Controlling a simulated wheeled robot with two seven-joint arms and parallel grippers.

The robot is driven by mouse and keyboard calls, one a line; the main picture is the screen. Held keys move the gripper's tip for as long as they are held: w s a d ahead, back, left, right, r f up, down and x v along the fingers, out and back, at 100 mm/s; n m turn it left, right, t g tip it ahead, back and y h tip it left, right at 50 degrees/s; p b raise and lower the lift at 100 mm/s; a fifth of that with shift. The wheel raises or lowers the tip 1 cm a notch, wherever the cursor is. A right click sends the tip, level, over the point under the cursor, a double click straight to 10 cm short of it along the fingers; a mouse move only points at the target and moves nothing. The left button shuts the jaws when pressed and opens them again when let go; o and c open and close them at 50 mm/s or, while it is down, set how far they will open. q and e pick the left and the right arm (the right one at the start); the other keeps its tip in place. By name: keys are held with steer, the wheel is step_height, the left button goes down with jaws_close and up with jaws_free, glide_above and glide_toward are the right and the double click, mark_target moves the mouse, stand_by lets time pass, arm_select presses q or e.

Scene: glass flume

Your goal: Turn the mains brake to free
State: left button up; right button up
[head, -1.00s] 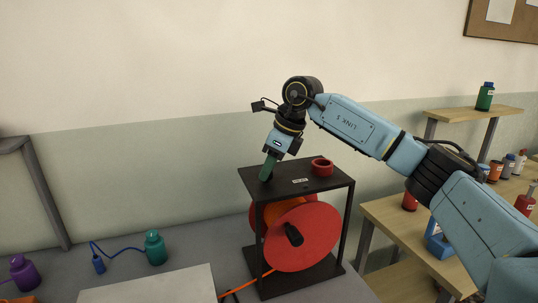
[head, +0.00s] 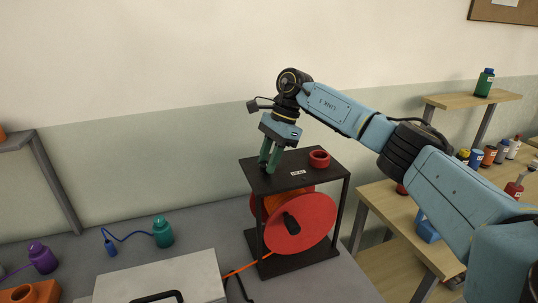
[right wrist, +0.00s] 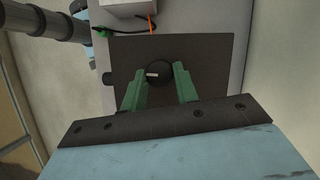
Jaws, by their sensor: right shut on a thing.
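The mains brake is a round black knob (right wrist: 158,73) with a white mark, on the top plate of the black reel stand (head: 300,160). In the right wrist view the white mark lies left of the knob's centre. My right gripper (head: 268,166) points down at the plate with its two green fingers on either side of the knob, shut on it. In the head view the fingers hide the knob. A small white label sits on the plate beside the fingers. My left gripper is not in view.
A red ring (head: 319,158) stands on the plate to the right of the fingers. Below hangs a red reel (head: 303,222) with orange cable. A grey case (head: 160,278), a teal bottle (head: 162,232) and a purple bottle (head: 42,258) are on the bench to the left.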

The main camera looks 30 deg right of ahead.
steer(key=shift+w+a+r+n, duration=0.1)
steer(key=shift+n, duration=0.5)
steer(key=o, duration=1)
steer(key=v, duration=1.3)
steer(key=shift+w+r+p, duration=0.1)
steer(key=shift+w+p, duration=0.05)
steer(key=shift+p, duration=0.15)
